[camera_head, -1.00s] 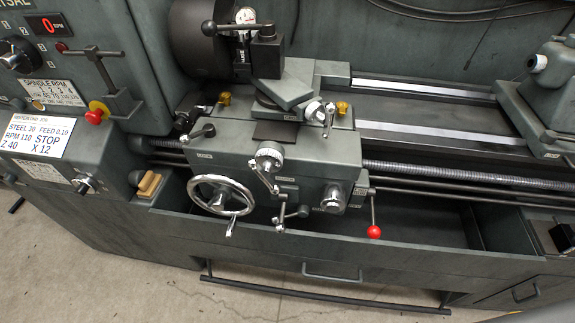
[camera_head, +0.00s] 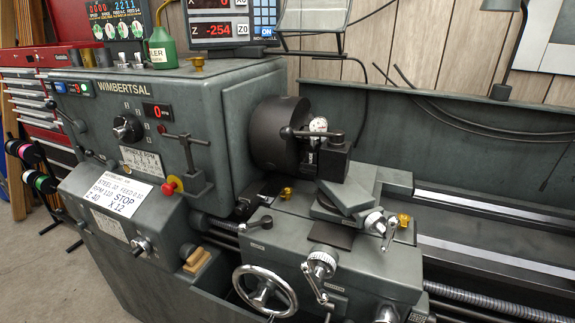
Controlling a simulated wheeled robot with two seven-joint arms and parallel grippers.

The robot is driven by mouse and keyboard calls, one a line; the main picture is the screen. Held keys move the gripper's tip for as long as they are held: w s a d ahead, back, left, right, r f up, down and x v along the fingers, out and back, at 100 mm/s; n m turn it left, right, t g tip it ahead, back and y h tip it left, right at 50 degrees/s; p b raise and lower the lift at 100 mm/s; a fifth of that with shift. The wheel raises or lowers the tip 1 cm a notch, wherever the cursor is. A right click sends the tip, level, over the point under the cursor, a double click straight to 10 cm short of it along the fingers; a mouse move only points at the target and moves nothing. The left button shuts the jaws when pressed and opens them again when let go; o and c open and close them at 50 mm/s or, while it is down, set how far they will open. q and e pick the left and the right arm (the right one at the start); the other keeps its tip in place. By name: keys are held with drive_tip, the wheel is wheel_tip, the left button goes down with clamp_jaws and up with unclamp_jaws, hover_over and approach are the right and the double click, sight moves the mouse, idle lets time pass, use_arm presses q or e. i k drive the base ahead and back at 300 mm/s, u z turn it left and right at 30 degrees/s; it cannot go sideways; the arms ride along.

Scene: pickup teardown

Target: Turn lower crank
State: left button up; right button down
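A grey lathe fills the view. On the front of its carriage is a lower crank (camera_head: 320,266) with a round silver dial and a handle hanging down to the right. An upper crank (camera_head: 377,224) with a silver hub sits above and to the right, on the tool slide. Neither of my grippers is in view, and nothing touches the cranks.
The chuck (camera_head: 277,134) and tool post (camera_head: 334,157) stand above the carriage. A red emergency knob (camera_head: 169,188) and a card (camera_head: 111,189) are on the headstock. A display (camera_head: 218,21) reads Z -254. A red tool chest (camera_head: 32,110) stands at the left.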

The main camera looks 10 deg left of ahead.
sight(319, 266)
drive_tip(key=u, duration=2.2)
drive_tip(key=k, duration=1.5)
drive_tip(key=z, duration=2.1)
drive_tip(key=i, duration=0.5)
drive_tip(key=z, duration=0.05)
